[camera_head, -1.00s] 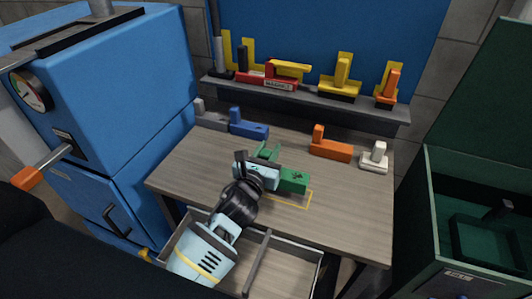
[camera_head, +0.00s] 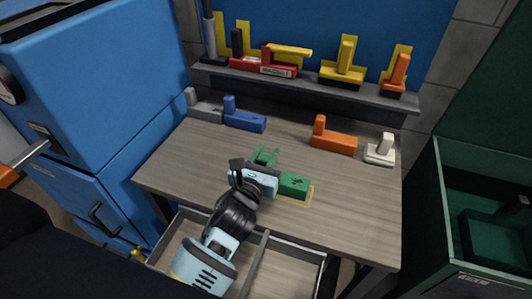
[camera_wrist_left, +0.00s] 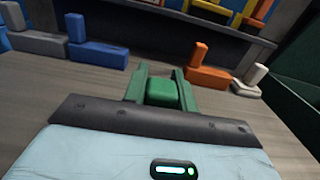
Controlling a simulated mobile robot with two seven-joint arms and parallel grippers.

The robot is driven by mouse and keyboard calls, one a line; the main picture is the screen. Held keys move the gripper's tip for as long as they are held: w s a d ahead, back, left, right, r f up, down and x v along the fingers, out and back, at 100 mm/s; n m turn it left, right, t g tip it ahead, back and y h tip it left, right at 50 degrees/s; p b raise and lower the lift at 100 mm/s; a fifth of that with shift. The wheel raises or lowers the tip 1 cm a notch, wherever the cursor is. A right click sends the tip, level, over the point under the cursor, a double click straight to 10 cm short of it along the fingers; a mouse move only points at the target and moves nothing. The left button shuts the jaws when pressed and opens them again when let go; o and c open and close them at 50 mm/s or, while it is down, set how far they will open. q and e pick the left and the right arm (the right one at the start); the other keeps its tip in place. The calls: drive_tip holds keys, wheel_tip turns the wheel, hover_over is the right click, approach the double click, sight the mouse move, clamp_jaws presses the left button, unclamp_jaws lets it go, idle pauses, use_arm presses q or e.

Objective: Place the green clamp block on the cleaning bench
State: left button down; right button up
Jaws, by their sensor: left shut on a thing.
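The green clamp block (camera_head: 294,186) is at the middle of the wooden bench (camera_head: 345,215), over a yellow outline (camera_head: 311,199) on its top. Its right part shows beside my left gripper (camera_head: 265,156); the rest is hidden behind the gripper body. I cannot tell whether the block touches the bench. In the left wrist view a green part of the block (camera_wrist_left: 162,94) sits between the two fingers of the left gripper, which is shut on it. My right gripper is not in view.
Grey (camera_head: 205,107), blue (camera_head: 244,118), orange (camera_head: 335,140) and white (camera_head: 381,150) blocks stand along the bench's back. A shelf (camera_head: 300,82) holds red, yellow and orange pieces. A blue machine (camera_head: 95,85) is left, a green bin (camera_head: 460,190) right. An open drawer (camera_head: 262,255) is below.

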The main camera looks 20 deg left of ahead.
use_arm(q)
drive_tip(key=c, duration=1.1)
unclamp_jaws()
drive_tip(key=shift+f, duration=0.1)
drive_tip(key=shift+r, duration=0.3)
drive_tip(key=s, duration=1.1)
drive_tip(key=shift+a+f, duration=0.2)
drive_tip(key=shift+f, duration=0.05)
drive_tip(key=shift+s+r+b, duration=0.15)
drive_tip(key=shift+s+b, duration=0.15)
drive_tip(key=shift+s, duration=0.25)
